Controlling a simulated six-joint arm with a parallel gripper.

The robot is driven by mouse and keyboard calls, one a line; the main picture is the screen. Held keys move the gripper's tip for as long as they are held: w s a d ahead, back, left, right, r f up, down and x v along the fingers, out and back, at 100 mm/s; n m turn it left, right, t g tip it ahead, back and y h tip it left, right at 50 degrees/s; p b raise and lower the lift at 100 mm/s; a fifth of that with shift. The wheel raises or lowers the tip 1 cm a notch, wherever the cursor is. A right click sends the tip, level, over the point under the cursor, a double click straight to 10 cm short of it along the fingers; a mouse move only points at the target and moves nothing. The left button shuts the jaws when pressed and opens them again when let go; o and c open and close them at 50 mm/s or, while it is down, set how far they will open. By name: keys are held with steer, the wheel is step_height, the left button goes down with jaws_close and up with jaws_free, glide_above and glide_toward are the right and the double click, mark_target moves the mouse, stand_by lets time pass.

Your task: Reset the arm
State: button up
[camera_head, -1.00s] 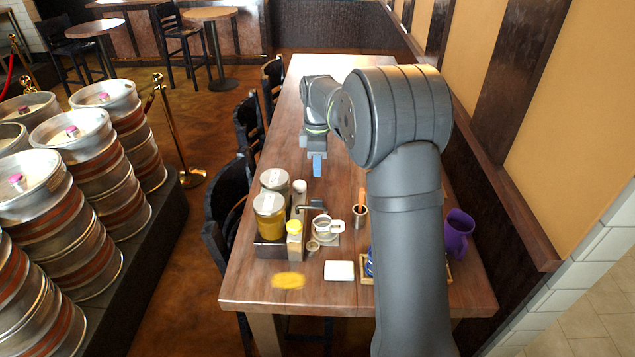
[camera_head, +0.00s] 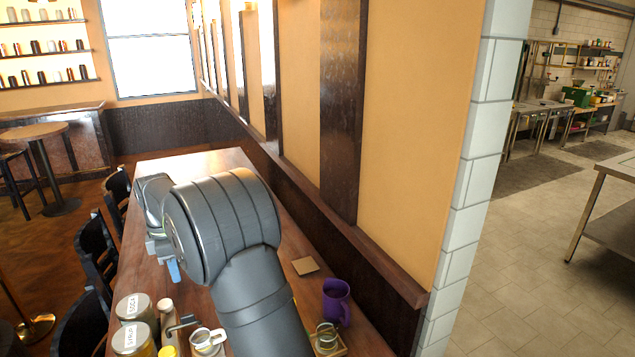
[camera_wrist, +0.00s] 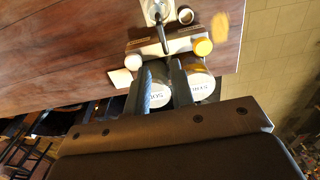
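My gripper (camera_head: 173,268) hangs over the left part of the wooden table, with a light blue fingertip showing. It holds no object that I can see, and its opening is not clear. In the wrist view, dark prongs stand against two labelled jars; I cannot tell whether these are my fingers. The jars (camera_head: 134,335) stand near the table's left edge, and they show in the wrist view (camera_wrist: 200,90).
A purple mug (camera_head: 337,300) stands by the right edge, near a glass jar (camera_head: 326,337) and a flat tan square (camera_head: 305,266). A white cup (camera_head: 207,340) is beside the jars. Dark chairs (camera_head: 97,245) line the left side; a wall (camera_head: 400,150) runs along the right.

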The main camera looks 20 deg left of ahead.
mark_target(188, 316)
step_height(188, 316, down, 15)
steer(key=shift+f, duration=0.15)
stand_by(0.6)
step_height(188, 316, up, 17)
step_height(188, 316, down, 17)
steer(key=shift+f, duration=0.2)
steer(key=shift+s+d+r+m, duration=0.15)
steer(key=shift+s+r+m, duration=0.05)
steer(key=shift+m, duration=0.3)
